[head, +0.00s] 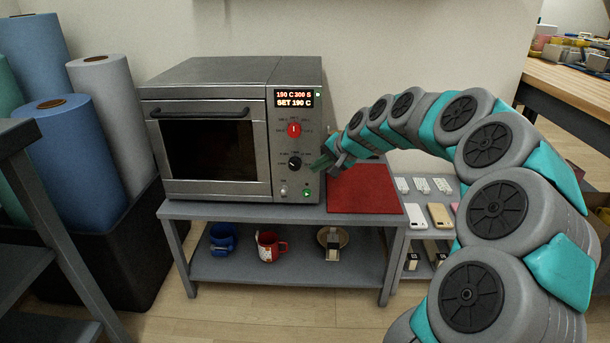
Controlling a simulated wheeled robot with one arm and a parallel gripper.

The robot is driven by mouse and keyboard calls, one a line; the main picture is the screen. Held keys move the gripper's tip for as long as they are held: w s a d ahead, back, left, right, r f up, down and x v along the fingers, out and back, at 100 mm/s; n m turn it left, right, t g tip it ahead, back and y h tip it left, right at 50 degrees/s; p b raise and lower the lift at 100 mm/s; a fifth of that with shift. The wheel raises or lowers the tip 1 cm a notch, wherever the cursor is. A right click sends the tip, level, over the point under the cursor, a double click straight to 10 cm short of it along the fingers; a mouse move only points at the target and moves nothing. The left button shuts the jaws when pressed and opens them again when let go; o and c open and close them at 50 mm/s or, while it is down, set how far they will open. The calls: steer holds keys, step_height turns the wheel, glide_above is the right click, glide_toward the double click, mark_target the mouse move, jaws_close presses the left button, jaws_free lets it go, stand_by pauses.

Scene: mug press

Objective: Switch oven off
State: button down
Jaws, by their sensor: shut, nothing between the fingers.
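The oven (207,145) is a grey metal box on a grey table, with its door shut and a dark window. Its display (294,98) is lit and reads "190 C 300 S" and "SET 190 C". Below the display are a red knob (294,130) and a black knob (295,163). Lower down are a small pale button (283,191) and a green-lit button (307,193). My gripper (318,167) is shut and empty, just right of the black knob and close to the panel. I cannot tell whether it touches the oven.
A red mat (365,190) lies right of the oven. Large blue and white rolls (105,115) stand at left. A side shelf (430,186) with phone-like items is at right.

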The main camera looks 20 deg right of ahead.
mark_target(285, 189)
steer(key=x, duration=0.9)
steer(key=shift+w+a+f, duration=0.1)
steer(key=shift+a+f, duration=0.05)
steer(key=shift+a, duration=0.05)
steer(key=shift+a+f, duration=1.15)
steer(key=shift+a, duration=0.15)
